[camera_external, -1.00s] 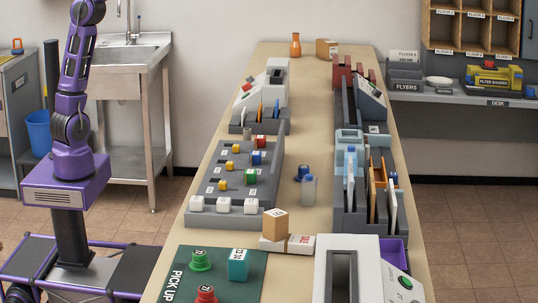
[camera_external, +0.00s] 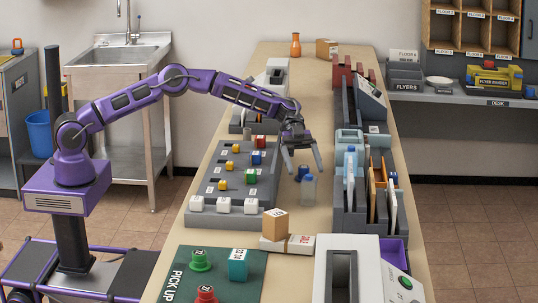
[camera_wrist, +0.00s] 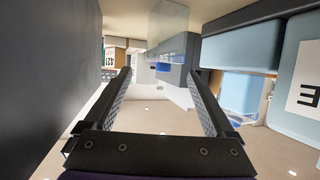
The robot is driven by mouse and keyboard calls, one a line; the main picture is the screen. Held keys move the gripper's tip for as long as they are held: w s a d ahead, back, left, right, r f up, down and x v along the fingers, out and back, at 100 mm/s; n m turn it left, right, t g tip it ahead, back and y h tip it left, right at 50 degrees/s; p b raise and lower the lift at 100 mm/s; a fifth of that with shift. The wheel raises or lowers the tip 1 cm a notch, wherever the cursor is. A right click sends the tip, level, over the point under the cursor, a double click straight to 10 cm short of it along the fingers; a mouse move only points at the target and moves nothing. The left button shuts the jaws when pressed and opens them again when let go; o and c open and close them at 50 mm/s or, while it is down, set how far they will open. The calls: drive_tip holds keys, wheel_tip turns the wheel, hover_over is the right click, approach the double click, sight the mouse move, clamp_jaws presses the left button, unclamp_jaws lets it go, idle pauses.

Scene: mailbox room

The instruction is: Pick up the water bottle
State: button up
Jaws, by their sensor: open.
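The water bottle (camera_external: 308,191) is a small clear bottle standing upright on the table, between the grey button rack and the grey file organizer. My gripper (camera_external: 303,169) hangs over the middle of the table with its fingers spread and pointing down. In the external view its fingertips are close to the top of the bottle; whether they touch it cannot be told. In the wrist view the fingers (camera_wrist: 159,75) are apart. A pale patch shows between them, but I cannot tell whether it is the bottle.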

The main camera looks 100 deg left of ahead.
sight(308, 179)
drive_tip(key=x, duration=0.7)
drive_tip(key=shift+d+f, duration=0.15)
drive_tip(key=shift+d, duration=0.05)
clamp_jaws()
idle(0.4)
